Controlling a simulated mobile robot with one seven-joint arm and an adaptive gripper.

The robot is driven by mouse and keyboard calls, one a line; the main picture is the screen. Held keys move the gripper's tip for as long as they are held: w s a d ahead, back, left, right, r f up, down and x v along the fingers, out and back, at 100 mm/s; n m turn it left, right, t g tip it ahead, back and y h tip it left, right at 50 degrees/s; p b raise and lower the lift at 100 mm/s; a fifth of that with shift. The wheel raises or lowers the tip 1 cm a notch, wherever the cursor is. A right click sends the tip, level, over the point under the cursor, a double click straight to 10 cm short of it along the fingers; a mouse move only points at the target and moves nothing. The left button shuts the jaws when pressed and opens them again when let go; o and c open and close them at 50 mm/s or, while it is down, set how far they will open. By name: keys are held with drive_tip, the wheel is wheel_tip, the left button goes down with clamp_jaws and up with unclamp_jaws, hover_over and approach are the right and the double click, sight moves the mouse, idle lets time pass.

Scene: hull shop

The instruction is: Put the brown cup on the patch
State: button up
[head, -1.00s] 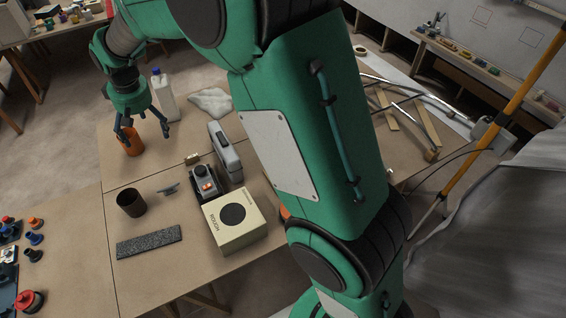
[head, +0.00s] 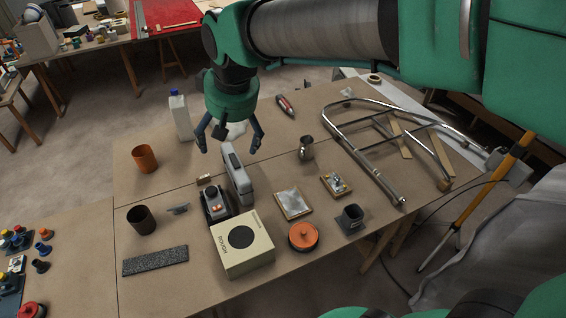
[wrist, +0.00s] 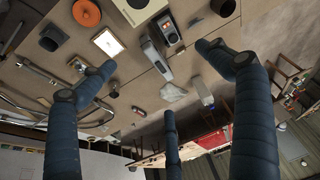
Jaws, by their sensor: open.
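The dark brown cup (head: 141,220) stands upright on the left part of the table in the head view. Just in front of it lies a dark speckled flat strip (head: 155,261), which may be the patch; I cannot be sure. Nothing lies on the strip. An orange-brown cup (head: 145,159) stands farther back, behind the dark cup. My gripper (head: 228,149) is open and empty, above the table near the grey upright case, to the right of both cups.
Near my gripper are a grey case (head: 237,177), a white bottle (head: 180,117) and a grey-orange device (head: 215,204). A cream box (head: 242,245) stands right of the strip. A metal tube frame (head: 385,150) fills the right.

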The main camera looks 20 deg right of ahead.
drive_tip(key=s+d+f+m, duration=0.1)
drive_tip(key=s+d, duration=0.3)
drive_tip(key=s, duration=0.6)
drive_tip(key=s+d+f+m+t, duration=0.1)
drive_tip(key=s+d, duration=0.3)
drive_tip(key=s, duration=0.7)
drive_tip(key=shift+d+h, duration=0.2)
drive_tip(key=shift+h, duration=0.1)
wheel_tip(320, 180, down, 5)
drive_tip(key=b, duration=0.5)
drive_tip(key=shift+f+b, duration=0.2)
drive_tip(key=shift+b, duration=0.1)
